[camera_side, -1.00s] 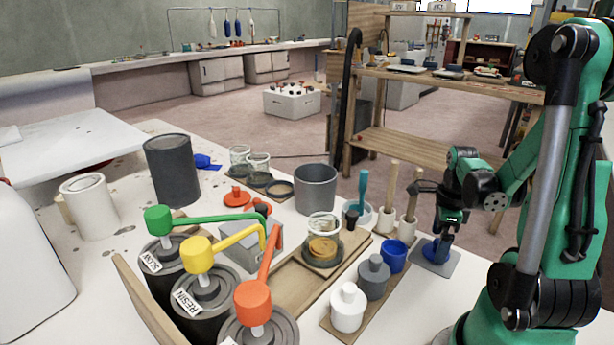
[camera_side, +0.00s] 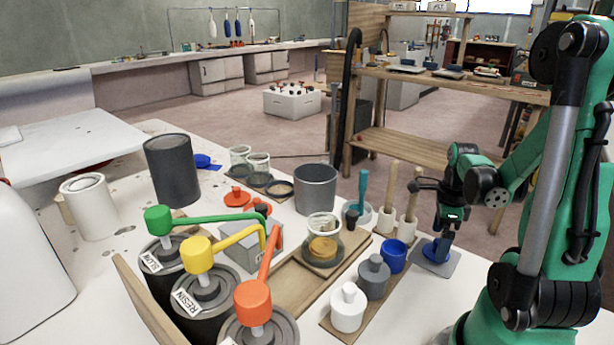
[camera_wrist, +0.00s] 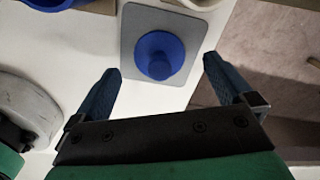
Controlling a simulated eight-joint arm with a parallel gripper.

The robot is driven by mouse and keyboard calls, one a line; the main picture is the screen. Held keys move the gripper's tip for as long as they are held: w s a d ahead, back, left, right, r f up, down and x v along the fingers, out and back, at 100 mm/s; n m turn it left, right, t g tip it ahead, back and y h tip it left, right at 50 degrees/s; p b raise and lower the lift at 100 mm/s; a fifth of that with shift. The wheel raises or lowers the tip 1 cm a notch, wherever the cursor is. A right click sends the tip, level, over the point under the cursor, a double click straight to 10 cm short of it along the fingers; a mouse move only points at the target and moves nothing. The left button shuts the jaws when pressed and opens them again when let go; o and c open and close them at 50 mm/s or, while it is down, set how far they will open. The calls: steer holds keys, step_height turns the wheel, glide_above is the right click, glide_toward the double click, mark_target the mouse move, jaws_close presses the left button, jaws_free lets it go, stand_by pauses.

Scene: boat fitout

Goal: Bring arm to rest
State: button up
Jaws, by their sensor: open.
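My gripper (camera_wrist: 160,85) is open in the wrist view, its two blue fingers spread wide with nothing between the tips. A blue round piece with a knob (camera_wrist: 160,55) lies on a grey square pad (camera_wrist: 137,20) just beyond the fingertips, apart from both fingers. In the side view my gripper (camera_side: 440,247) points down over the same grey pad (camera_side: 449,263) at the right end of the table. The fingers hide part of the blue piece there.
A blue cup (camera_side: 393,257), a grey bottle (camera_side: 374,278) and a white bottle (camera_side: 348,308) stand in a row left of my gripper. Brushes stand in white holders (camera_side: 387,219) behind. Pump cans (camera_side: 205,300) fill the front left. The table edge lies close on the right.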

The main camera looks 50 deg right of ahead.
step_height(320, 180, up, 10)
step_height(320, 180, down, 12)
steer(key=shift+r, duration=0.1)
step_height(320, 180, up, 20)
steer(key=w+a+r, duration=0.4)
steer(key=a+r, duration=0.1)
steer(key=shift+w+a, duration=0.3)
steer(key=shift+w, duration=0.1)
stand_by(1.4)
